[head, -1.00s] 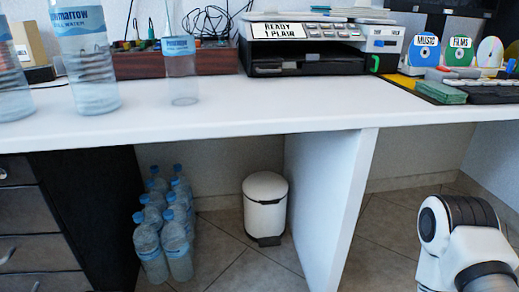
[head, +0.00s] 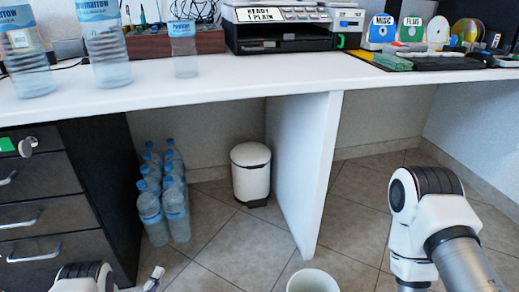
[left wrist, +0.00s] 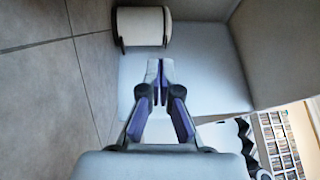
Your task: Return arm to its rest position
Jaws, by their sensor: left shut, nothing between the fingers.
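My left arm (head: 84,278) comes in at the bottom left of the head view. The tips of my left gripper (head: 154,278) show at the bottom edge, low in front of the desk. In the left wrist view, my left gripper (left wrist: 159,72) has its fingers together with nothing between them. My right arm (head: 430,215) is at the right of the head view, bent downward in front of the desk's right bay; its gripper is not visible.
The white desk (head: 250,85) spans the view, with a drawer unit (head: 50,200) at left and a white panel (head: 303,170) in the middle. Beneath stand several water bottles (head: 175,215) and a white pedal bin (head: 251,175).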

